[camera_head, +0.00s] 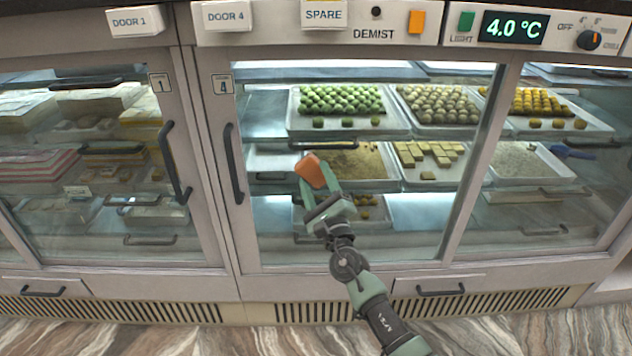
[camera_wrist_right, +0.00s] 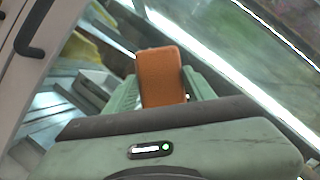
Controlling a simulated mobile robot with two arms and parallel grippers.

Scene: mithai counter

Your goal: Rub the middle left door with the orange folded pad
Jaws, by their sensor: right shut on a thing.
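My right gripper (camera_head: 315,190) is shut on the orange folded pad (camera_head: 311,170), in front of the glass of the door marked 4 (camera_head: 420,230). The pad also shows in the right wrist view (camera_wrist_right: 162,78), between the green fingers. I cannot tell whether the pad touches the glass. Door 4 is shut, with a dark vertical handle (camera_head: 233,163) on its left frame, left of the pad. Door 1 (camera_head: 90,235) stands to its left, also shut. My left gripper is not in view.
Behind the glass are trays of green (camera_head: 340,98), brown and yellow sweets. Above the doors are a DOOR 4 label (camera_head: 227,15), an orange switch (camera_head: 416,21), a 4.0 °C display (camera_head: 513,27) and a knob (camera_head: 589,40). Low drawer handles (camera_head: 440,291) jut out below.

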